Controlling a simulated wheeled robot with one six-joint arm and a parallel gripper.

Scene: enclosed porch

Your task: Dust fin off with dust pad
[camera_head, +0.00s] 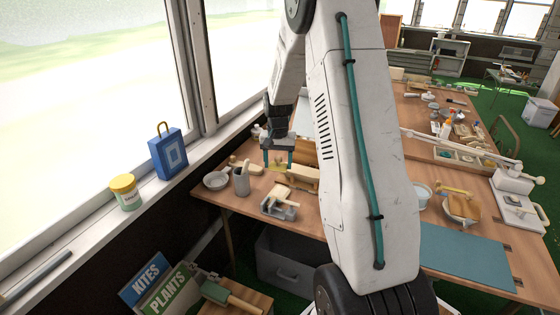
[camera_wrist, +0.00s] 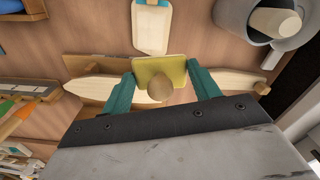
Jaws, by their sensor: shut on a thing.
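My gripper (camera_wrist: 162,88) has its teal fingers shut on the dust pad (camera_wrist: 172,68), a flat yellow pad with a round wooden knob. The pad also shows in the head view (camera_head: 277,168), between the fingers of my gripper (camera_head: 278,160) over the workbench. A long pale wooden piece with tapered ends, seemingly the fin (camera_wrist: 232,82), lies beyond the pad in the wrist view and sticks out on both sides. The pad and fingers hide its middle. I cannot tell whether the pad touches it. It seems to be the pale piece right of the pad in the head view (camera_head: 304,174).
A grey cup (camera_head: 241,181), a bowl (camera_head: 216,180) and a grey holder with a wooden tool (camera_head: 279,203) stand close by on the bench (camera_head: 315,219). A blue padlock-shaped box (camera_head: 168,154) and a yellow-lidded jar (camera_head: 125,191) stand on the window sill.

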